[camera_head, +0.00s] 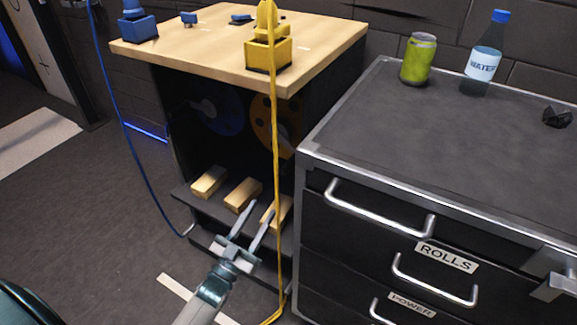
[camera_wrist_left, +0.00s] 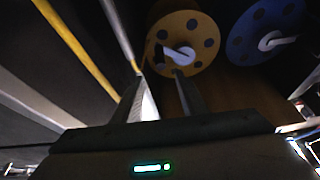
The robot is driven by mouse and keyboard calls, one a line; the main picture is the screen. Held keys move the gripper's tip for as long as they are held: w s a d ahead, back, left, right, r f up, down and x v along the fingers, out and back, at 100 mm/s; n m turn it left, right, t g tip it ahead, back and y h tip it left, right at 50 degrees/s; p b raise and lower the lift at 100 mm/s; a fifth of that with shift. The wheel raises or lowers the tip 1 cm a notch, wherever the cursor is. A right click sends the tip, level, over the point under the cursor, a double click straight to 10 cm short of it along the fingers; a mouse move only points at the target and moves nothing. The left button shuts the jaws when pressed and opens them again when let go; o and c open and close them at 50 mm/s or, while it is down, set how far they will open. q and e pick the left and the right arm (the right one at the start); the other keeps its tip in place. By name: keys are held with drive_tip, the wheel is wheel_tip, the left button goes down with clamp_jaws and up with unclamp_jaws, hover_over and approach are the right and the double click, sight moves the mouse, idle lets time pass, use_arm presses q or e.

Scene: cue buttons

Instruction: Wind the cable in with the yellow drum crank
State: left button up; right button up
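The yellow drum (camera_head: 263,122) sits inside the dark, open-fronted bench, partly behind the hanging yellow cable (camera_head: 275,165). In the left wrist view the yellow drum (camera_wrist_left: 199,25) shows a pale metal crank (camera_wrist_left: 180,52) on its face. The yellow cable runs from a yellow box (camera_head: 267,55) on the bench top down to the floor. My left gripper (camera_head: 262,210) is open and empty, below the drum and by the wooden blocks. In the left wrist view its fingers (camera_wrist_left: 160,88) are apart, below the crank. A metal part at the right edge may be my right gripper (camera_head: 552,283).
A blue drum (camera_head: 222,112) is beside the yellow one. A blue cable (camera_head: 125,125) hangs at the left. Wooden blocks (camera_head: 210,180) sit on a low ledge. A drawer cabinet (camera_head: 360,250) stands close on the right, bearing a can (camera_head: 418,60) and bottle (camera_head: 483,60).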

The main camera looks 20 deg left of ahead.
sight(293, 157)
use_arm(q)
drive_tip(key=x, duration=1.6)
drive_tip(key=shift+w+r, duration=0.15)
drive_tip(key=shift+w, duration=0.15)
clamp_jaws()
